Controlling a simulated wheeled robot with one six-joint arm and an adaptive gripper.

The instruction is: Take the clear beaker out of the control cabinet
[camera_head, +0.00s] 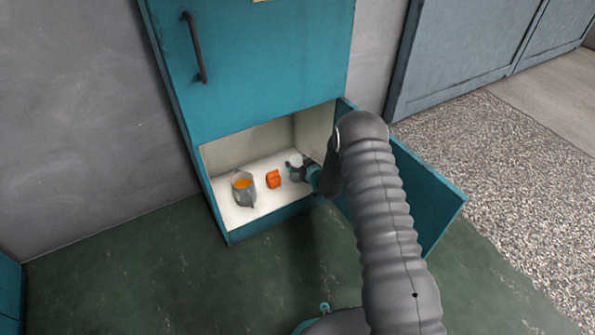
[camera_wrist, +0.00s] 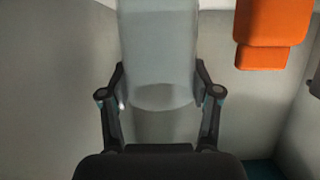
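The clear beaker (camera_wrist: 158,50) is pale and see-through. In the wrist view it lies between the two fingers of my gripper (camera_wrist: 160,78), with a fingertip close against each side. I cannot tell whether the fingers press on it. In the head view the beaker (camera_head: 296,160) shows as a small pale shape at the right of the cabinet's lower compartment. My gripper (camera_head: 300,172) reaches in there, and my arm hides part of the opening. The control cabinet (camera_head: 255,65) is teal, and its lower door (camera_head: 428,192) stands open to the right.
An orange object (camera_head: 273,179) stands just left of the beaker; it also shows at the upper right of the wrist view (camera_wrist: 272,25). A grey container with orange in it (camera_head: 243,190) stands further left. The green floor (camera_head: 150,270) before the cabinet is clear.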

